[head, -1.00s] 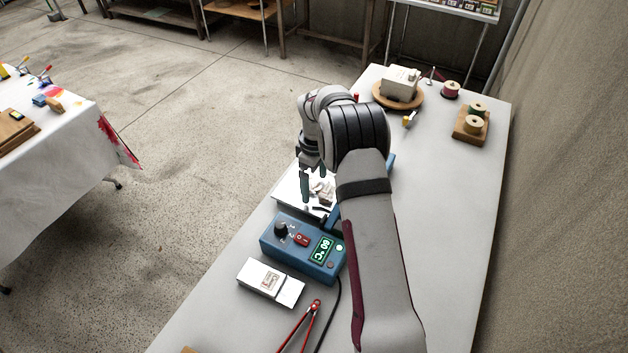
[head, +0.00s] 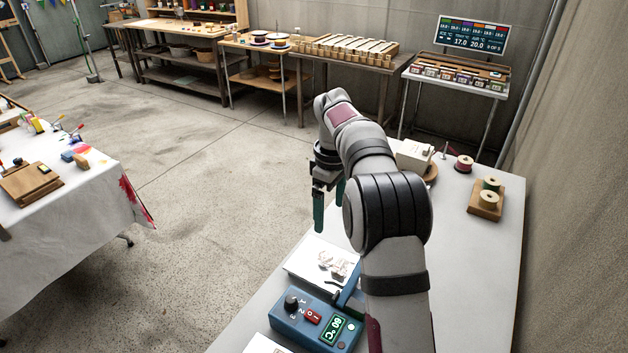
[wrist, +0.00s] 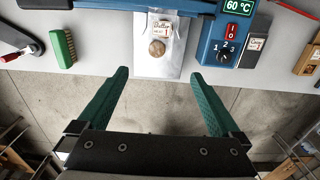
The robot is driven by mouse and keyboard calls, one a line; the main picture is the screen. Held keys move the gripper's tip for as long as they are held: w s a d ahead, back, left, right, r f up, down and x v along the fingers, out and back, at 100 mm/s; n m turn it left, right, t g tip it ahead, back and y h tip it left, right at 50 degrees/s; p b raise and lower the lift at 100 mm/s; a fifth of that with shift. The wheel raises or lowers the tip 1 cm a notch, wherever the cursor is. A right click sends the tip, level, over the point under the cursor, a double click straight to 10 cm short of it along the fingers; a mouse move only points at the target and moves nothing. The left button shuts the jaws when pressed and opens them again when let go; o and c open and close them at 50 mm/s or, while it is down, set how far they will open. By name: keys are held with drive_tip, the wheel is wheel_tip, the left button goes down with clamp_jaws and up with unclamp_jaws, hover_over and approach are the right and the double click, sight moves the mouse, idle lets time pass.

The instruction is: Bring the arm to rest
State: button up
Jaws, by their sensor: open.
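My gripper (head: 329,208) hangs in the air at the end of my raised arm, above the left edge of the grey table (head: 455,260). In the wrist view my gripper (wrist: 160,100) shows two green fingers spread wide with nothing between them. Beyond the fingertips lies a clear bag (wrist: 159,60) with a label and a round brown item inside. The bag is on the table, apart from the fingers.
A blue sealer (head: 315,322) reading 60 °C stands near the bag. A green brush (wrist: 64,48) lies beside it. Spools on a wooden block (head: 487,199) and a white device (head: 413,155) stand farther back.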

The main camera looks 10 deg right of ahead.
drive_tip(key=s+a+r+m, duration=0.3)
drive_tip(key=s, duration=0.4)
drive_tip(key=s+a+r+m, duration=0.2)
drive_tip(key=s+r+m, duration=0.15)
drive_tip(key=s, duration=0.35)
drive_tip(key=s+a+f+m, duration=0.1)
drive_tip(key=s+m, duration=0.1)
drive_tip(key=s, duration=0.5)
drive_tip(key=s+a+f+m+y, duration=0.1)
drive_tip(key=s+a+f+m, duration=0.1)
drive_tip(key=s, duration=0.6)
drive_tip(key=s+a+f+m, duration=0.2)
drive_tip(key=s+m, duration=0.2)
drive_tip(key=s, duration=0.4)
drive_tip(key=shift+y, duration=0.4)
